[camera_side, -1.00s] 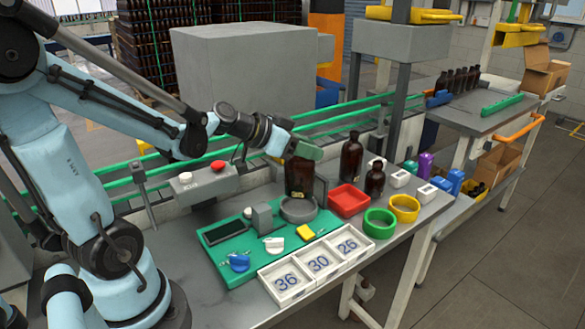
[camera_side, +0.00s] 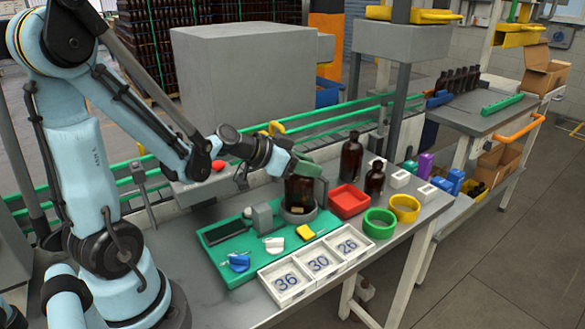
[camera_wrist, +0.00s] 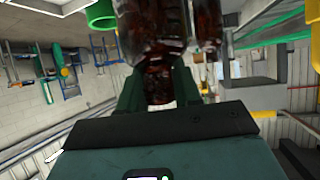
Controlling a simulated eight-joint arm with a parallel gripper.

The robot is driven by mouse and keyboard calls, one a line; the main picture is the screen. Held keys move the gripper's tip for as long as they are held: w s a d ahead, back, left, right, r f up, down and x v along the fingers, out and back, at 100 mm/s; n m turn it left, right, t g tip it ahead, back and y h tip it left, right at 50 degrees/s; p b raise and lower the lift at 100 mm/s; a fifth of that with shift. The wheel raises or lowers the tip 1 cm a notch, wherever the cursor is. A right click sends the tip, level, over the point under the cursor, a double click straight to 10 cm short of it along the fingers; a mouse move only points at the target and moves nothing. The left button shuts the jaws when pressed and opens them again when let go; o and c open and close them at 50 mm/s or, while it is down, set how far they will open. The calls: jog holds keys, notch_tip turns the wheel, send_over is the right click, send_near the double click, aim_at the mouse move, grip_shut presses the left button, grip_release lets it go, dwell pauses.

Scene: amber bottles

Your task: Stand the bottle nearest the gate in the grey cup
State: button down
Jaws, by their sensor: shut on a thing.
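An amber bottle (camera_side: 299,193) is upright in my gripper (camera_side: 306,170), whose green fingers are closed around its upper part. The bottle's base is down within the rim of the grey cup (camera_side: 298,217); I cannot tell whether it touches the cup's floor. In the wrist view, the held bottle (camera_wrist: 158,85) is between the dark green fingers of my gripper (camera_wrist: 159,98). A taller amber bottle (camera_side: 351,160) and a smaller one (camera_side: 375,180) stand to the right, behind the red tray.
A red tray (camera_side: 349,201), a green ring (camera_side: 379,224) and a yellow ring (camera_side: 405,208) are right of the cup. A green board (camera_side: 232,266) and white numbered trays (camera_side: 318,264) lie in front. Green conveyor rails (camera_side: 330,117) run behind.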

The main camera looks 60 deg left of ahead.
jog(key=c, duration=0.8)
grip_release()
jog(key=shift+r, duration=0.2)
jog(key=shift+v, duration=5.95)
jog(key=shift+s+d+f+n+g+y, duration=0.15)
jog(key=shift+d+f+n+g+y, duration=0.5)
jog(key=shift+d, duration=1.1)
jog(key=shift+s+d+f+n+g+y, duration=0.2)
jog(key=shift+d+f+g, duration=0.7)
jog(key=shift+d, duration=0.8)
jog(key=shift+s+d+f+n+g+y, duration=0.1)
jog(key=shift+d+f+n+g+y, duration=0.5)
jog(key=shift+d, duration=1.15)
jog(key=shift+m+g, duration=0.25)
